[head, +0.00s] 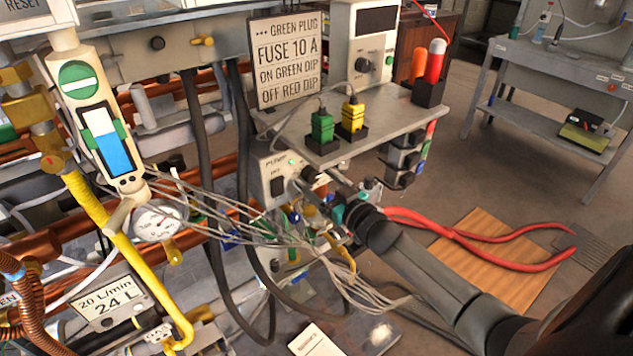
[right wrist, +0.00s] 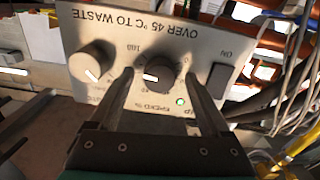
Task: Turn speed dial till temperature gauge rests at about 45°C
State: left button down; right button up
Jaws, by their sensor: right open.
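The pump box (head: 270,165) stands below the grey shelf. In the right wrist view its panel (right wrist: 210,38) is upside down and shows a dark speed dial (right wrist: 158,75) with a white pointer. My right gripper (right wrist: 157,80) is open, with one finger on each side of this dial; I cannot tell whether they touch it. In the head view the right gripper (head: 324,181) reaches the panel from the right and hides the dial. A round white gauge (head: 158,221) is at left; its reading is too small to tell. My left gripper is not in view.
A second, pale knob (right wrist: 93,62) and a dark switch (right wrist: 218,80) flank the speed dial. A green light (right wrist: 180,102) is lit. Loose grey wires (head: 290,240) hang near the gripper. The shelf (head: 385,115) with green and yellow plugs is just above.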

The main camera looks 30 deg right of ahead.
jog(key=shift+w, duration=0.25)
jog(key=shift+c, duration=0.3)
grip_shut()
